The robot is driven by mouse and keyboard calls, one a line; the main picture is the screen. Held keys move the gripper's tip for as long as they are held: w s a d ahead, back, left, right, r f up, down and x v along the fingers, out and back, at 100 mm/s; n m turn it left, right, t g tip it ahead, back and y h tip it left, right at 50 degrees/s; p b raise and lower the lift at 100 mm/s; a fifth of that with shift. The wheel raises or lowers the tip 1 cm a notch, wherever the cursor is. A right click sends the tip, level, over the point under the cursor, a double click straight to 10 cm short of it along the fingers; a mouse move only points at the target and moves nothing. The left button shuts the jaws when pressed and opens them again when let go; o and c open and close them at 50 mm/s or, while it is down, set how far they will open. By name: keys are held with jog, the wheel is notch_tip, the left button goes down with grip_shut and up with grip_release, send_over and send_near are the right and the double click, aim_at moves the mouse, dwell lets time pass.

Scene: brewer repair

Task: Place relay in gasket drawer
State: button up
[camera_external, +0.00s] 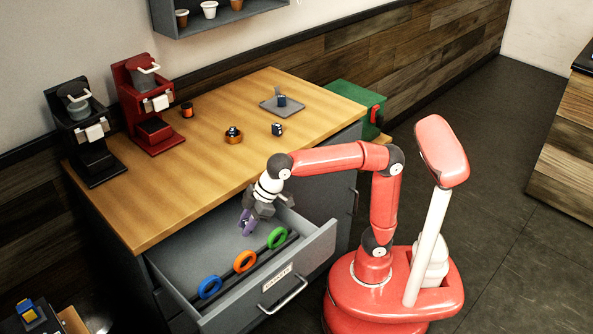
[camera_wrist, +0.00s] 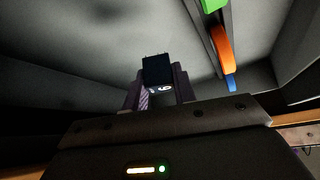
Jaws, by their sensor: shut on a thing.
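My gripper (camera_external: 247,222) is inside the open grey gasket drawer (camera_external: 318,243), in its rear part behind the divider. In the wrist view, the two purple fingers of my gripper (camera_wrist: 160,90) are shut on a small dark block, the relay (camera_wrist: 157,69), with a white mark near its lower edge. The relay is over the drawer's grey floor; whether it touches the floor I cannot tell. In the external view the relay is hidden by the fingers and wrist.
Green (camera_external: 277,237), orange (camera_external: 245,261) and blue (camera_external: 209,286) rings stand along the drawer's divider. On the wooden counter (camera_external: 190,205) are a black brewer (camera_external: 95,160), a red brewer (camera_external: 150,125), a grey plate (camera_external: 270,108) and small parts. The drawer's rear floor looks clear.

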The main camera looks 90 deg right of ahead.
aim_at(240, 247)
jog(key=shift+f+b, duration=0.5)
jog(key=shift+f, duration=2.1)
jog(key=shift+f, duration=0.15)
jog(key=o, duration=0.9)
jog(key=shift+o, duration=0.2)
jog(key=shift+r, duration=0.35)
jog(key=p+v, duration=0.1)
jog(key=v, duration=1)
jog(key=shift+s+r+p, duration=0.25)
jog(key=shift+p, duration=0.15)
